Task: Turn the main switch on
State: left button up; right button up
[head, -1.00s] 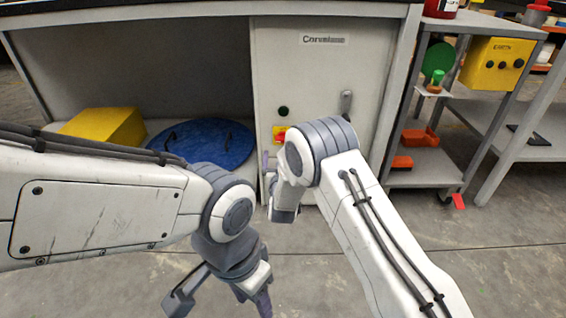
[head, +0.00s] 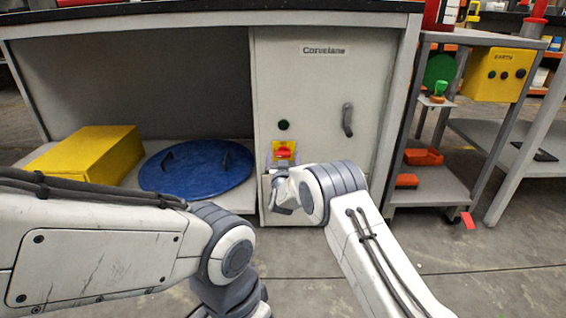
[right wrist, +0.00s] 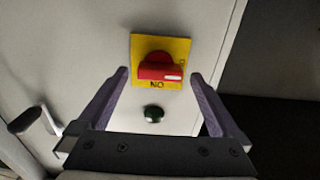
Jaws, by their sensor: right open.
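The main switch is a red rotary knob (head: 284,151) on a yellow plate, low on the grey cabinet door. In the right wrist view the red knob (right wrist: 160,68) lies crosswise, its white mark pointing right. The lettering "ON" is upside down at the plate's lower edge there. In the head view my right gripper (head: 280,166) is just in front of the switch. My left gripper is below the head view's edge.
A dark green button (head: 283,125) and a grey door handle (head: 347,120) are on the cabinet door. A blue round lid (head: 200,175) and a yellow box (head: 95,155) lie on the open shelf at left. A shelf cart (head: 430,187) stands at right.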

jog(key=c, duration=1.4)
jog(key=shift+m, duration=0.3)
jog(key=m+p, duration=0.1)
jog(key=m, duration=0.2)
jog(key=shift+d+r+m, duration=0.1)
jog(key=shift+m, duration=0.2)
jog(key=m+p, duration=0.1)
jog(key=m, duration=0.3)
jog(key=shift+m, duration=0.3)
jog(key=m, duration=0.4)
jog(key=shift+d, duration=0.15)
jog(key=shift+f+m, duration=0.15)
jog(key=shift+m, duration=1.1)
jog(key=shift+f+m, duration=0.1)
jog(key=shift+m, duration=1.15)
jog(key=shift+b, duration=0.3)
